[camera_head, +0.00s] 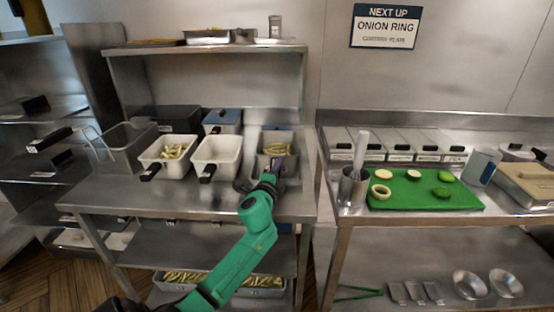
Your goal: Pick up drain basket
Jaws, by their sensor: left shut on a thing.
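The drain basket (277,148) is a grey metal container with pale fries in it, at the right end of the left steel table. My left gripper (277,167), at the end of the green arm, is at the front of this basket and shut on it. The wrist and fingers hide the basket's handle and front. The basket looks upright; I cannot tell whether it touches the table. My right gripper is not in view.
Two white bins with black handles, one with fries (168,153) and one empty (216,157), stand left of it. A clear basket (122,147) is farther left. An overhead shelf (207,49) is behind. A green board (421,192) lies on the right table.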

